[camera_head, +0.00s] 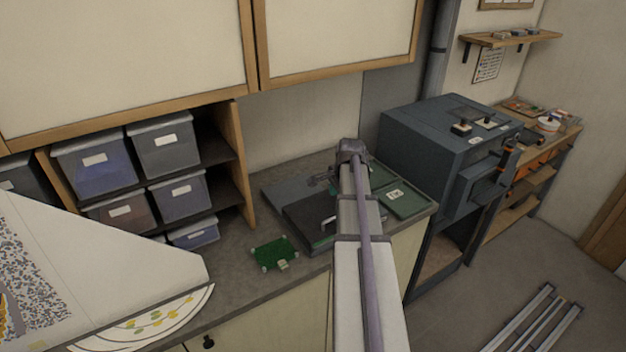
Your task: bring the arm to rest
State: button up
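My arm reaches from the bottom of the head view up over the grey counter (235,285). Its far joint is above the counter's back part, near the wall. I see nothing clearly held.
A green board (274,251) lies on the counter, left of the arm. Lidded bins (166,146) fill shelves at left, under wall cabinets (335,40). A dark kiln-like box (440,150) stands right. A white panel (95,255) covers the lower left. Metal rails (535,320) lie on the floor.

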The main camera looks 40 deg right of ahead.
jog(key=s+a+f+n+b, duration=0.2)
jog(key=a+f+n+b, duration=0.4)
jog(key=a, duration=0.7)
jog(key=s+a+f+n+g+b, duration=0.1)
jog(key=a+f+n+b, duration=0.5)
jog(key=a, duration=0.8)
jog(key=s+a+f+n+g+b, duration=0.1)
jog(key=s+a+f+n+b, duration=0.2)
jog(key=a, duration=1)
notch_tip(320, 180, down, 3)
jog(key=n+b, duration=0.2)
jog(key=n, duration=0.2)
jog(key=shift+s+a+n+b, duration=0.3)
jog(key=shift+a+b, duration=0.1)
